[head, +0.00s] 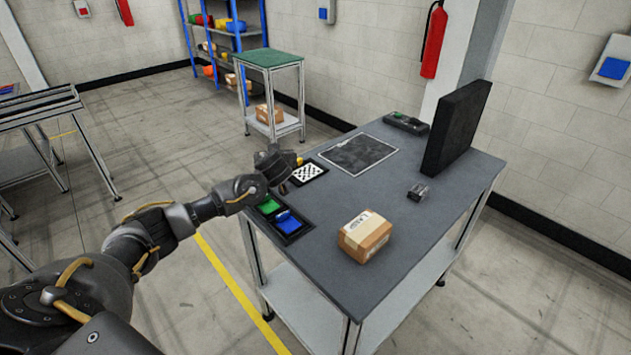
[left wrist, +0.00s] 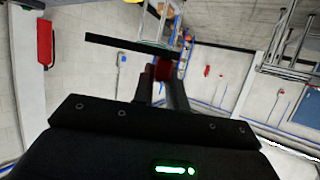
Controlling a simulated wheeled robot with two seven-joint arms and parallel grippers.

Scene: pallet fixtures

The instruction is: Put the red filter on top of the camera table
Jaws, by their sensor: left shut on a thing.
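In the head view my left gripper (head: 283,160) is above the left edge of the grey table (head: 400,200), close to a checkered card (head: 308,173). In the left wrist view, a small red piece, apparently the red filter (left wrist: 164,70), shows between the two dark fingers of the left gripper (left wrist: 163,82), which is shut on it. The red filter is hidden behind the gripper in the head view. A black tray with a green piece (head: 268,205) and a blue piece (head: 288,222) lies on the table's near left part. My right gripper is not in view.
On the grey table are a cardboard box (head: 364,237), a small dark block (head: 419,192), a dark mat (head: 358,154), a black device (head: 406,123) and an upright black panel (head: 457,128). A green-topped table (head: 268,58) stands behind, near a blue shelf (head: 226,35).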

